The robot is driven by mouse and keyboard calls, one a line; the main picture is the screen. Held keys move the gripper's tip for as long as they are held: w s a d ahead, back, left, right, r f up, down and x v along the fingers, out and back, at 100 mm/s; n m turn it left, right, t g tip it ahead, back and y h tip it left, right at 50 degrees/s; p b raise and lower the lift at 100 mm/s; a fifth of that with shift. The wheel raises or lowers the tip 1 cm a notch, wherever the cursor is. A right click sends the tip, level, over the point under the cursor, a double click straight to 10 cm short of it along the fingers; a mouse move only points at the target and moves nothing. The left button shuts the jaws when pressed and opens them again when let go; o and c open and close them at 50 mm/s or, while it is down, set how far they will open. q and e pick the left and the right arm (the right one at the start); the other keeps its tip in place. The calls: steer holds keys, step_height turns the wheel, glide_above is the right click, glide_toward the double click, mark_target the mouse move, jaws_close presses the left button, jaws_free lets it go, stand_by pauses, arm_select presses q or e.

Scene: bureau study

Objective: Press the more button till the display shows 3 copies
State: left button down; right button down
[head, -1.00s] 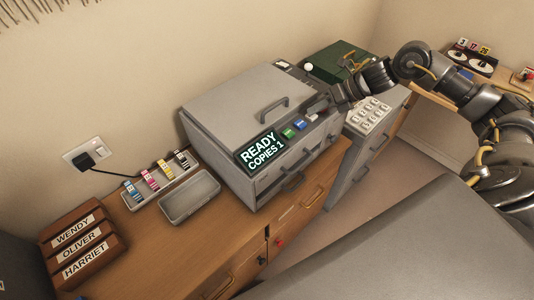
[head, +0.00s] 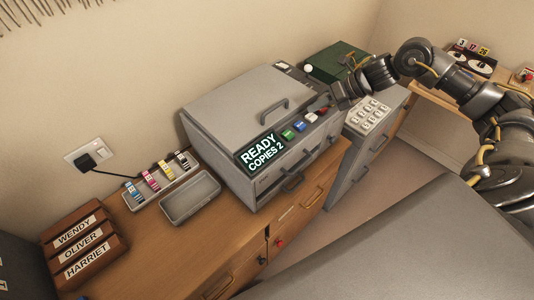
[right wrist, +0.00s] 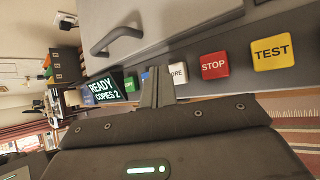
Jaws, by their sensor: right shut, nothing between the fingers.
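The grey copier (head: 240,105) stands on the wooden desk. Its display (head: 262,150) reads READY, COPIES 2, also legible in the right wrist view (right wrist: 103,90). The white more button (head: 311,117) is in the button row, with the blue button on one side and the red STOP button on the other. In the right wrist view the more button (right wrist: 178,73) is partly hidden by my fingers, leaving "ORE" readable. My right gripper (head: 334,98) is shut and empty, close over the button row; its fingertips (right wrist: 157,72) look apart from the button. My left gripper is not in view.
The STOP button (right wrist: 214,65) and yellow TEST button (right wrist: 271,53) lie close beside the more button. The copier lid handle (head: 272,112) rises near the row. A grey tray (head: 190,199) lies left of the copier.

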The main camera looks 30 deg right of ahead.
mark_target(315, 117)
step_height(315, 117, up, 6)
steer(key=p, duration=0.3)
steer(key=shift+p, duration=0.4)
stand_by(2.3)
